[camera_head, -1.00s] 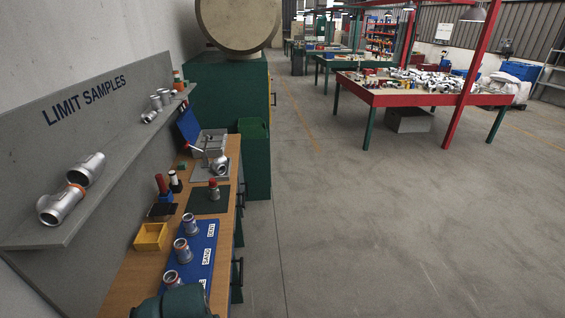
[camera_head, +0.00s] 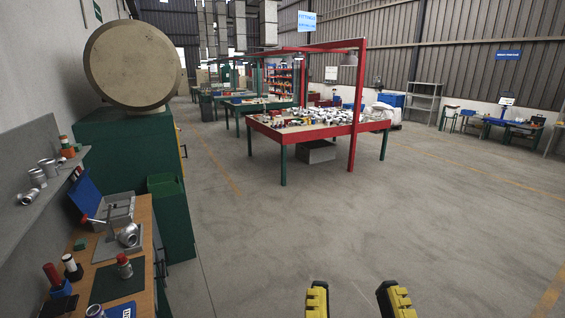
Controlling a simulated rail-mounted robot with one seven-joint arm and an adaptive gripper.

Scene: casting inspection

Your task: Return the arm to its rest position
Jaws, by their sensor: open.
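My gripper (camera_head: 352,301) shows at the bottom edge of the head view, right of centre. Its two black fingers with yellow pads stand apart with bare floor visible between them. It is open and empty, and well to the right of the wooden workbench (camera_head: 148,243). The rest of my arm is below the picture edge and hidden.
On the bench are a metal fitting (camera_head: 129,235) on a grey plate, a dark green mat (camera_head: 110,284) and a blue case (camera_head: 84,194). A green bin (camera_head: 165,185) and green cabinet (camera_head: 120,135) stand behind. A red-framed table (camera_head: 262,128) is farther back. Open floor (camera_head: 290,230) surrounds my gripper.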

